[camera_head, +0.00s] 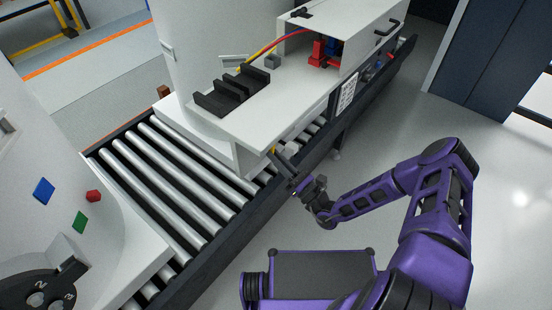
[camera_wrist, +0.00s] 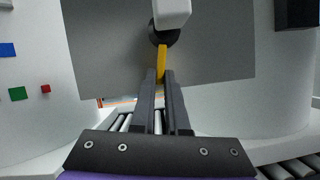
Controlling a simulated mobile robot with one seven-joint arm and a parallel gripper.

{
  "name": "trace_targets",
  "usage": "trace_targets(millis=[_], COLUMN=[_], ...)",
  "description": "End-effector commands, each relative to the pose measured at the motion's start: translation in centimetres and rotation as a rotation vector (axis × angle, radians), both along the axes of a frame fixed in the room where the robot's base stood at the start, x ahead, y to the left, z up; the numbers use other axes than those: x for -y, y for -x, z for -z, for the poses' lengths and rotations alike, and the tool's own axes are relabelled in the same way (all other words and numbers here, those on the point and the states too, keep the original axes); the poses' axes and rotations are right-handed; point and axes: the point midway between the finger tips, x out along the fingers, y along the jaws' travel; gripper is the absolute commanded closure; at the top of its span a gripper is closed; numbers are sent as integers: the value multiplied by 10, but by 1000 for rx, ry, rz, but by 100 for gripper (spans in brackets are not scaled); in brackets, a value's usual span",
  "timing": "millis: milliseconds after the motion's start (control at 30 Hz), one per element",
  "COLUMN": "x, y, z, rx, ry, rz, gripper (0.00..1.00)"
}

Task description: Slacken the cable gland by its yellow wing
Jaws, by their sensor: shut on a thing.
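The yellow wing (camera_wrist: 162,58) stands upright in the middle of the wrist view. It meets the black cable gland (camera_wrist: 165,37), which sits under a pale block (camera_wrist: 172,12). My gripper (camera_wrist: 162,76) is shut on the lower part of the wing, with one dark finger on each side. In the head view my gripper (camera_head: 277,157) reaches in at the front edge of the grey shelf (camera_head: 262,112). Only a small bit of the yellow wing (camera_head: 274,150) shows there, and the gland is hard to make out.
A roller conveyor (camera_head: 160,165) runs below the shelf. A black slotted holder (camera_head: 225,97) and an open box (camera_head: 350,40) with red and yellow cables stand on the shelf. White tanks stand behind and at left. The floor (camera_head: 400,130) at right is clear.

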Motion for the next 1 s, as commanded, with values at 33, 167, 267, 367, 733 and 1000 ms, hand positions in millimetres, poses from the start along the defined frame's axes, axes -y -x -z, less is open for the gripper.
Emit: trace_targets(millis=[33, 167, 267, 367, 733, 1000], x=[2, 5, 8, 12, 25, 34], y=[-2, -6, -10, -15, -32, -43], z=[2, 3, 4, 4, -3, -12], rx=[21, 84, 150, 221, 500, 702], ry=[15, 65, 116, 171, 390, 548], rz=[1, 2, 2, 1, 1, 1], gripper=[100, 100, 100, 100, 100, 100])
